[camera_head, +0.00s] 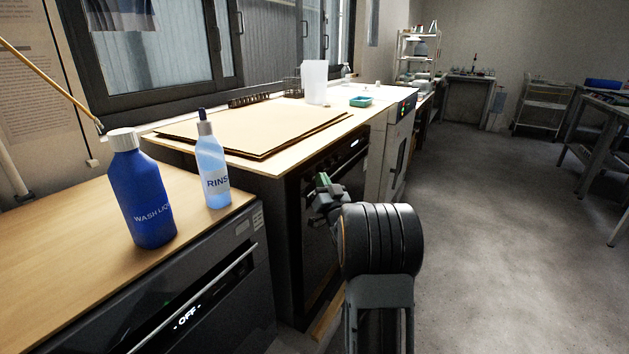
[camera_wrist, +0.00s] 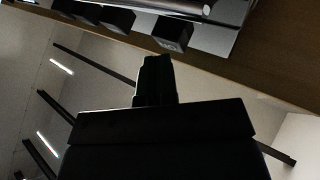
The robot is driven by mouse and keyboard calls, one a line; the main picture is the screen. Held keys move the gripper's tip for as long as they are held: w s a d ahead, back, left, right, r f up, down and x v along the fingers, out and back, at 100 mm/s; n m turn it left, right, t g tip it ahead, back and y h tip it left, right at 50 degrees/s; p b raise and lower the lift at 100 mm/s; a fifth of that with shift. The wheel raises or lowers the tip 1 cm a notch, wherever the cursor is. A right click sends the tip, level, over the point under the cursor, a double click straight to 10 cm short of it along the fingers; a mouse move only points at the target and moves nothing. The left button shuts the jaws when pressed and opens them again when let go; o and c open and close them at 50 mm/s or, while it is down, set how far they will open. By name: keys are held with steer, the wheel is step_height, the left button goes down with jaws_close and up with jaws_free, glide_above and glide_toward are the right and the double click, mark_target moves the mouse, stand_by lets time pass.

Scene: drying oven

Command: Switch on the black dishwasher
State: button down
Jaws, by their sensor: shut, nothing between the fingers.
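The black dishwasher (camera_head: 225,300) stands at the lower left under a wooden worktop. Its front display (camera_head: 187,316) reads "- OFF -", and a bar handle (camera_head: 205,290) runs across the front. Small light labels or controls (camera_head: 257,217) sit at its upper right corner. My gripper (camera_head: 322,188) is shut and empty. It is to the right of the dishwasher, apart from it, in front of the black oven. In the wrist view my gripper's fingers (camera_wrist: 154,75) are together, just below several dark block-like parts (camera_wrist: 173,33). One bears a small pale mark; I cannot tell what they belong to.
A blue wash bottle (camera_head: 143,200) and a rinse bottle (camera_head: 213,170) stand on the worktop (camera_head: 60,240). A black oven (camera_head: 335,165) and a pale cabinet (camera_head: 396,150) are further back. Brown boards (camera_head: 265,125) lie on top. The floor (camera_head: 500,230) at right is clear.

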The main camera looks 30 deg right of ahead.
steer(key=s+d+b, duration=0.1)
steer(key=s+d, duration=0.2)
steer(key=s, duration=0.2)
steer(key=shift+s+b, duration=0.15)
steer(key=shift+b, duration=0.15)
stand_by(0.6)
steer(key=s+a+r+g+p, duration=0.2)
steer(key=a+r+g+p, duration=0.7)
steer(key=a+r+p, duration=0.6)
steer(key=s+a+r+n+g+y+p, duration=0.1)
steer(key=s+a+g+p, duration=0.4)
steer(key=s, duration=0.5)
steer(key=s+a+r+n+g+y+p, duration=0.1)
steer(key=s+a+n+g+y+p, duration=0.1)
steer(key=s+a+g+p, duration=0.3)
steer(key=s+a+n+p, duration=0.1)
steer(key=s+a+p, duration=0.2)
steer(key=s+p, duration=0.2)
steer(key=shift+n+g+y, duration=0.3)
steer(key=shift+n+g, duration=0.1)
